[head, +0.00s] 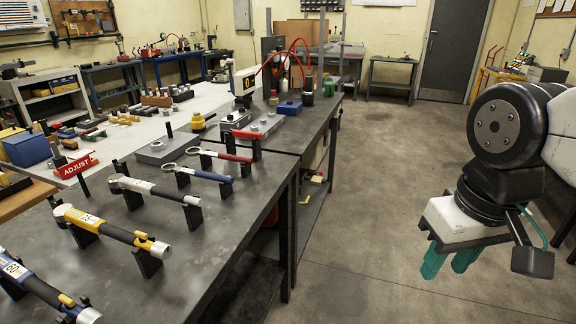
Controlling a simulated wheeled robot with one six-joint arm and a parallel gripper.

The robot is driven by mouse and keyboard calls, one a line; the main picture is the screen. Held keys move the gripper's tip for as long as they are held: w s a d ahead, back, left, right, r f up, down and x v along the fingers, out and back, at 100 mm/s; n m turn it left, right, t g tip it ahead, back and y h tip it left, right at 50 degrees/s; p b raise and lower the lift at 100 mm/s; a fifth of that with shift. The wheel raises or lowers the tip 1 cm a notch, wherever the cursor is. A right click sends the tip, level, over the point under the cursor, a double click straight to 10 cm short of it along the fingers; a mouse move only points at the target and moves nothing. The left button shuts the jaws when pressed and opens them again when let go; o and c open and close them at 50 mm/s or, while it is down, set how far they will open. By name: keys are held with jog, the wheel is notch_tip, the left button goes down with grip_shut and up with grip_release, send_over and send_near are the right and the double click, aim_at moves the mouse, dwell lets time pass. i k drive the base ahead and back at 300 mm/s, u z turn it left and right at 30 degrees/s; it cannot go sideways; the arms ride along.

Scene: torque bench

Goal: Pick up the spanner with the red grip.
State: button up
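The spanner with the red grip (232,157) lies across short upright supports on the dark bench, with its pale ring end to the left. Nearer me is a spanner with a blue grip (211,176), also on supports. My gripper (448,268) hangs at the right over the floor, well away from the bench and the spanners. Its two teal fingers point down with a gap between them, and nothing shows in them.
Torque wrenches, one silver and black (155,190) and one yellow and black (110,231), rest nearer on the bench (222,238). A red ADJUST sign (76,166) stands at left. Beyond the red-grip spanner are a grey block (259,126) and a red bar. Floor (375,200) right of the bench is clear.

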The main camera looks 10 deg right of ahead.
aim_at(233, 157)
jog(key=u, duration=0.4)
jog(key=k, duration=0.2)
jog(key=z, duration=1.3)
jog(key=i, duration=1.2)
jog(key=u, duration=0.7)
jog(key=i, duration=0.75)
jog(key=u, duration=1.25)
jog(key=i, duration=0.4)
jog(key=u, duration=0.4)
